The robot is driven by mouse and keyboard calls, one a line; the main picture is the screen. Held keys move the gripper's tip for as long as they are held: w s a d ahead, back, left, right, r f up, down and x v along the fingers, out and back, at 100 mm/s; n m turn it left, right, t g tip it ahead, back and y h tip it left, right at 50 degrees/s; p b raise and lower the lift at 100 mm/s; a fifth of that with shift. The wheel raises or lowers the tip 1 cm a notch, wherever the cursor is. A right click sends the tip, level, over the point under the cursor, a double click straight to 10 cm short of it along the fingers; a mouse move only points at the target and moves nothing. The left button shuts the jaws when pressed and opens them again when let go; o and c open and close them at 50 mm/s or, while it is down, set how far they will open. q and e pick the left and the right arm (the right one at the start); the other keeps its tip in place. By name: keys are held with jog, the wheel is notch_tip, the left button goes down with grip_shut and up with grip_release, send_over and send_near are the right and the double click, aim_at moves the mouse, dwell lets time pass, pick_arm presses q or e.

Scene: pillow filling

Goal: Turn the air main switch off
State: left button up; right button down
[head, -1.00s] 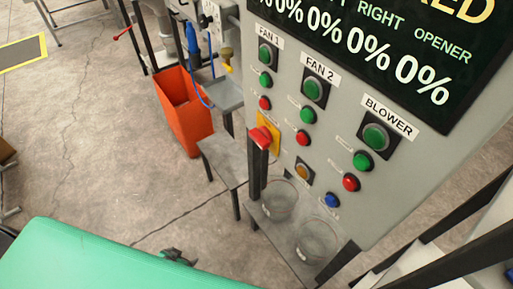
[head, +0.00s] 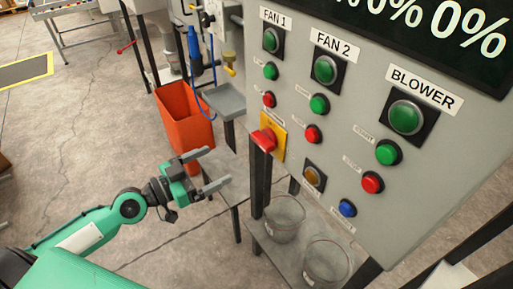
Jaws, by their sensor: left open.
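No part in view carries a readable label as the air main switch, so I cannot tell which one it is. A red-tipped lever (head: 126,47) sticks out at the upper left, by the far frame. A small yellow handle (head: 230,71) shows on the pipework beside the control panel (head: 410,215). My left gripper (head: 213,168) is open and empty, its two grey fingers pointing right. It is in front of the orange bin in the picture and left of the panel's red emergency knob (head: 264,140), apart from both. My right gripper is not in view.
The orange bin (head: 186,117) stands behind my left gripper. A low grey table (head: 262,236) below the panel holds two clear beakers (head: 284,220). A blue hose (head: 196,55) hangs by the pipework.

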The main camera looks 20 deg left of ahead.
pick_arm(q)
jog(key=p, duration=0.5)
send_near(258, 143)
jog(key=w, duration=0.1)
jog(key=p+x, duration=0.2)
jog(key=x, duration=0.6)
jog(key=shift+s+d+p, duration=0.15)
jog(key=shift+p, duration=0.25)
jog(key=shift+w+d+f, duration=0.1)
jog(key=shift+w+d, duration=0.2)
jog(key=shift+w, duration=0.05)
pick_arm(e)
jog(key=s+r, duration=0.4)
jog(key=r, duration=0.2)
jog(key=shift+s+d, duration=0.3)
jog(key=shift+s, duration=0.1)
pick_arm(q)
jog(key=c, duration=1)
